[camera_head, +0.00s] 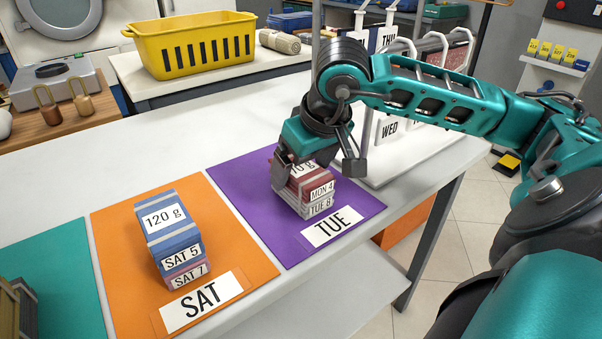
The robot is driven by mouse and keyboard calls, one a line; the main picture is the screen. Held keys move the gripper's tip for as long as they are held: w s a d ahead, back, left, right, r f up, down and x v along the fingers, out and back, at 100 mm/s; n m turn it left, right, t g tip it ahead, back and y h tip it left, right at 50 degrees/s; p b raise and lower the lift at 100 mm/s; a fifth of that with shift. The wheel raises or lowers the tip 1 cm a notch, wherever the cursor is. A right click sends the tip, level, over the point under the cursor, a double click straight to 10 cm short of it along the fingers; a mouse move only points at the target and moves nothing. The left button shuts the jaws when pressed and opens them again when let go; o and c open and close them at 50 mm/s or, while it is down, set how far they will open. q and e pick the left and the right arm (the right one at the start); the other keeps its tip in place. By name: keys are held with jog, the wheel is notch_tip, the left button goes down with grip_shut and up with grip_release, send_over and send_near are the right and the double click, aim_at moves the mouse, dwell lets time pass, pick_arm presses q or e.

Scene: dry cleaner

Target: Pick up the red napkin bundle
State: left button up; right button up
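The red napkin bundle (312,182), labelled MON 4, lies on top of a paler bundle (318,207) labelled TUE 8. Both are stacked on the purple TUE mat (234,182). My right gripper (318,168) is above the stack, pointing down, with its fingers apart on either side of the red bundle's top. The left finger overlaps the bundle in the picture; the right finger appears a little clear of it. The gripper partly hides the bundle's top and its weight label. My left gripper is not in view.
An orange SAT mat (118,262) holds a blue bundle (170,222) on a reddish one. A teal mat (75,275) with a brown item lies at the left. A white rack (400,170) with WED and THU signs stands behind my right arm.

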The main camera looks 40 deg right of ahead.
jog(key=c, duration=0.9)
jog(key=shift+r, duration=0.1)
jog(key=shift+c, duration=0.2)
